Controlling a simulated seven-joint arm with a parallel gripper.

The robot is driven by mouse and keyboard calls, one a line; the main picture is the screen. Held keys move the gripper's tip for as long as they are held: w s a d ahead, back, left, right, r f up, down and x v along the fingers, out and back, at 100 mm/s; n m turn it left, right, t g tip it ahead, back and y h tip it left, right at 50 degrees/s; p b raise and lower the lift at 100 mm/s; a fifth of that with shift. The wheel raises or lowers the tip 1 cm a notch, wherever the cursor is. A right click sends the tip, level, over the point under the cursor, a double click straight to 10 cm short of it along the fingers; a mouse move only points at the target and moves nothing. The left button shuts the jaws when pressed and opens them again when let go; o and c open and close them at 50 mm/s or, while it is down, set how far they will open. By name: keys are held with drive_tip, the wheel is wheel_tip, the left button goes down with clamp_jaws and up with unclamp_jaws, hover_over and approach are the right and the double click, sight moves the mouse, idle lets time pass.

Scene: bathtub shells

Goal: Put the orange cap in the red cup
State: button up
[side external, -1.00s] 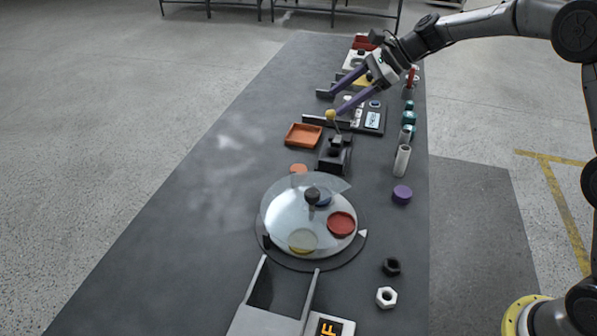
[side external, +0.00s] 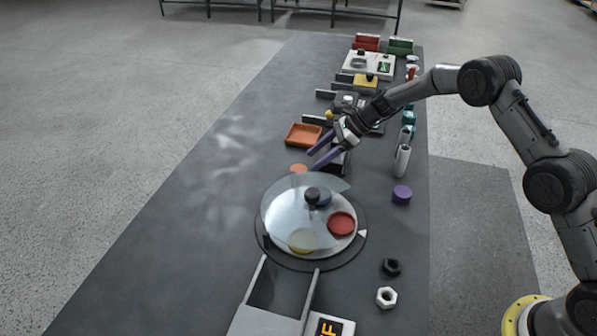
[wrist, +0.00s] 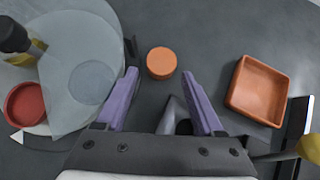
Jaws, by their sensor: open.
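The orange cap (side external: 298,168) is a small round disc on the dark table, just beyond the glass-covered turntable; it also shows in the wrist view (wrist: 161,62). The red cup (side external: 341,223) sits on the turntable at its right side, beside the edge of the clear cover; in the wrist view the red cup (wrist: 25,104) is at the far left. My gripper (side external: 318,159) is open and empty, with its purple fingers close to the cap. In the wrist view the cap lies ahead of the gap between the fingertips (wrist: 165,82), apart from both.
The turntable's clear cover (side external: 285,205) has a black knob (side external: 312,195) and overlaps a blue and a yellow cup. An orange tray (side external: 304,135) stands behind the cap. A purple cap (side external: 401,194) and two nuts lie at right. The table's left side is clear.

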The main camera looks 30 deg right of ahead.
sight(299, 169)
drive_tip(key=shift+x, duration=2.75)
drive_tip(key=shift+w+r, duration=0.1)
drive_tip(key=shift+r, duration=0.1)
drive_tip(key=c, duration=1.1)
